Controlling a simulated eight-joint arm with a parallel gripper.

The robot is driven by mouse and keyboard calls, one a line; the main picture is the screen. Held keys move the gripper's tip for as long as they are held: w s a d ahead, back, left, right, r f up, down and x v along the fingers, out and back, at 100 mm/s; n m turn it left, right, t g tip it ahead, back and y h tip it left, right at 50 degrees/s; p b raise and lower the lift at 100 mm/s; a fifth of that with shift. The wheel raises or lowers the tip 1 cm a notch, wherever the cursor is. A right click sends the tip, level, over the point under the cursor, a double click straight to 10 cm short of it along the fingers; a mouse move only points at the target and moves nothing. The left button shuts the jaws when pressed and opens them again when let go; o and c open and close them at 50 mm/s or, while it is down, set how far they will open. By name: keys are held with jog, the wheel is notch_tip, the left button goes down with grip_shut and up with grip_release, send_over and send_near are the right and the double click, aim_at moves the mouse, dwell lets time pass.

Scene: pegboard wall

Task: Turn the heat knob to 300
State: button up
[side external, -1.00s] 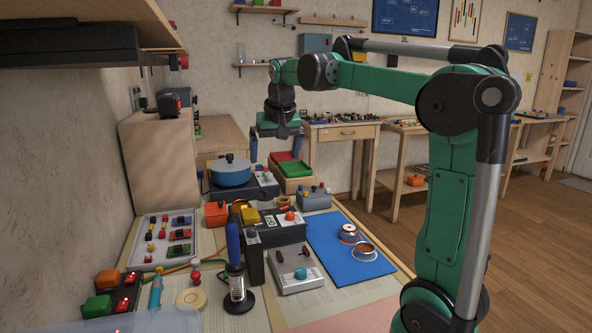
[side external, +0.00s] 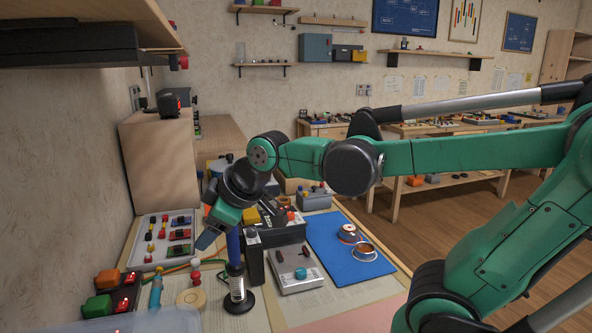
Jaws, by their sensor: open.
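My gripper (side external: 209,239) is low over the left part of the bench, pointing down and left, just above and left of the blue-handled iron in its stand (side external: 238,285). Its fingers look empty, and the gap between them is hard to see. A black control box (side external: 283,232) stands right of my gripper, partly hidden by it and my wrist. A grey box (side external: 297,268) with a teal knob (side external: 300,273) and a dark knob stands in front of it. No heat scale or number can be read, and I cannot tell which knob is the heat knob.
A blue mat (side external: 345,262) with wire spools lies at the right. A parts tray (side external: 150,243) lies at the left. My wrist hides most of the blue pot area.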

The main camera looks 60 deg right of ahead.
jog(key=w+d+r+g+h, duration=0.1)
jog(key=w+d+g, duration=0.1)
jog(key=w+d, duration=0.3)
jog(key=g+y, duration=0.1)
jog(key=g, duration=0.5)
send_over(290, 213)
jog(key=shift+n, duration=0.3)
jog(key=f, duration=0.8)
jog(key=shift+w+a, duration=0.1)
jog(key=shift+a, duration=0.1)
jog(key=shift+d+f, duration=0.15)
jog(key=shift+f, duration=2.75)
grip_shut()
